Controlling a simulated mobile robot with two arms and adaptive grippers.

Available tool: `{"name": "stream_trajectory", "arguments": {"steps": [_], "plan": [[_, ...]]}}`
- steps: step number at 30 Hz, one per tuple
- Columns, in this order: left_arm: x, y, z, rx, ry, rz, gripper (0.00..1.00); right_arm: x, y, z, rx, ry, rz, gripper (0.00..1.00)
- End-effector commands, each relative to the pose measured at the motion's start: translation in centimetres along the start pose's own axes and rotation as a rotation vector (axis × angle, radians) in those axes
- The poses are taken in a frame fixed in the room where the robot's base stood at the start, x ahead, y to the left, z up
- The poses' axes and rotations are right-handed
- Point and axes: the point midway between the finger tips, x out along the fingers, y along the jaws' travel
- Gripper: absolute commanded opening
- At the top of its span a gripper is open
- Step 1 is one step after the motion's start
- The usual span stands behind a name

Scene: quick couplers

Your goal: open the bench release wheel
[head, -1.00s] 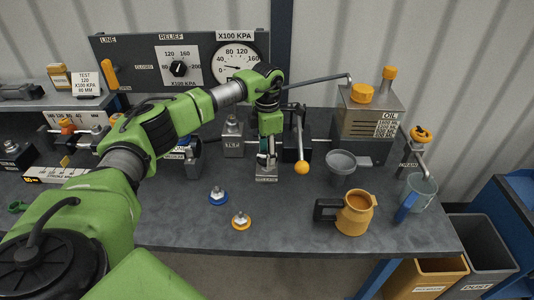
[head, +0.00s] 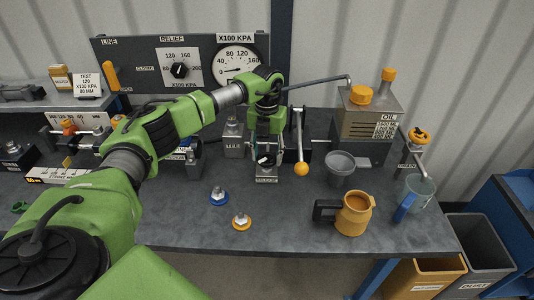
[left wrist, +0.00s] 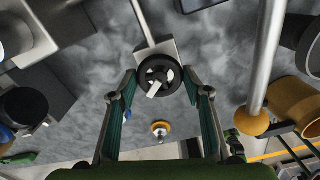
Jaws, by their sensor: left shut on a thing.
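The bench release wheel (head: 265,160) is a small black wheel with a white mark, above the block labelled RELEASE (head: 266,175). It also shows in the left wrist view (left wrist: 158,84), between my fingertips. My left gripper (head: 264,143) points down at the wheel, with a finger on each side of it. In the left wrist view my left gripper (left wrist: 159,80) is shut on the wheel's rim. The wheel's far side is partly hidden in the head view. My right gripper is not in view.
A lever with an orange ball (head: 301,169) stands close right of my left gripper. A grey funnel cup (head: 341,163) and an orange jug (head: 354,213) are further right. Two couplers, blue (head: 219,197) and orange (head: 241,221), lie in front. The front middle bench is mostly clear.

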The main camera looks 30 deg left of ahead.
Motion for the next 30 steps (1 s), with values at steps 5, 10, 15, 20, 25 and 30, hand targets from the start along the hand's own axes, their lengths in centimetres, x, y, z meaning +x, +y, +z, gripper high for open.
{"name": "stream_trajectory", "arguments": {"steps": [5,10,15,20,25,30], "plan": [[-0.2,0.0,0.1,-0.168,-0.004,-0.001,0.23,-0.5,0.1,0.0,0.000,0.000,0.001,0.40],[-0.3,0.1,0.1,-0.329,-0.004,-0.001,0.23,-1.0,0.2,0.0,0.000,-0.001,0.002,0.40],[-0.3,0.1,0.2,-0.487,-0.005,-0.001,0.23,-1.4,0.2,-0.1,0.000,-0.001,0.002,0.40],[-0.3,0.1,0.2,-0.620,-0.006,-0.002,0.23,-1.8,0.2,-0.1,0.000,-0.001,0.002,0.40],[-0.3,0.1,0.2,-0.736,-0.006,-0.003,0.23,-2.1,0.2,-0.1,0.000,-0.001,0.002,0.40],[-0.3,0.1,0.2,-0.816,-0.006,-0.003,0.23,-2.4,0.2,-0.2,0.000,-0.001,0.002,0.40]]}}
